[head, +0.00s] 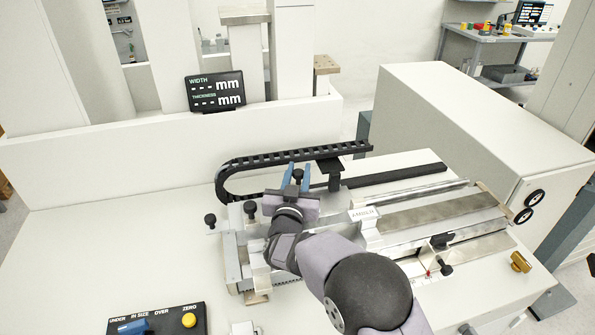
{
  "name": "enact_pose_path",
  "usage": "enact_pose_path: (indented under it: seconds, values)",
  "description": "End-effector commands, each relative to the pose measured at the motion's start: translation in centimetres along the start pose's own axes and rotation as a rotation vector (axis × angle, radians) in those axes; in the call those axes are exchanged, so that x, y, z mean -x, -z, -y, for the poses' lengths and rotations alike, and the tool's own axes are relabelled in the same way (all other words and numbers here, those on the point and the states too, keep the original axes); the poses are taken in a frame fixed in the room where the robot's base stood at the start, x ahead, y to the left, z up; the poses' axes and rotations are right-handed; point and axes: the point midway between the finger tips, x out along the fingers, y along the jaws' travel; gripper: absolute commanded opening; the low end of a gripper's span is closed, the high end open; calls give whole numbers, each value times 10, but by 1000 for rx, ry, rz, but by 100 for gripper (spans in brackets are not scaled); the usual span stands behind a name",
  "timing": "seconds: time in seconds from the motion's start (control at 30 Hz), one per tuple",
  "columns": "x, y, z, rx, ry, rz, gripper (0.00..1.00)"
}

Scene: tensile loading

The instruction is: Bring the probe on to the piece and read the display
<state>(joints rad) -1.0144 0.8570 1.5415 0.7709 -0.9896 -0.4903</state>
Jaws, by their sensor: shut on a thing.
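The display (216,92) is a black panel at upper left; its WIDTH and THICKNESS lines both show dashes before "mm". My gripper (297,172), with two blue fingers, is over the far left part of the metal measuring bench (233,262). It is shut on a small black knob (298,175), which seems to belong to the probe carriage. The probe tip and the piece cannot be clearly made out; my arm and gripper cover the middle of the bench.
A black cable chain (290,156) curves behind my gripper. A control box (160,321) with a yellow button is at lower left. The white table top (110,240) is clear at left.

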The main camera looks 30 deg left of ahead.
Motion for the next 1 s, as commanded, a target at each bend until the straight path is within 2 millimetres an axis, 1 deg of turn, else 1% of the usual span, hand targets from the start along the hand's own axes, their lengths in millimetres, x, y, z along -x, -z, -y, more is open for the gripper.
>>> enact_pose_path:
  seconds: [0.03,0.2,0.4,0.53,0.8,0.83,0.9,1.0]
  values:
    - [7,-3,-2,2,1,4,7]
    - [31,-3,-12,2,1,2,7]
    - [53,-2,-22,2,1,2,7]
    - [58,-1,-24,1,1,2,7]
    - [58,-1,-24,1,0,3,7]
    - [58,-2,-24,1,0,3,29]
    - [58,-1,-24,1,0,3,43]
    - [58,-1,-24,1,0,2,43]
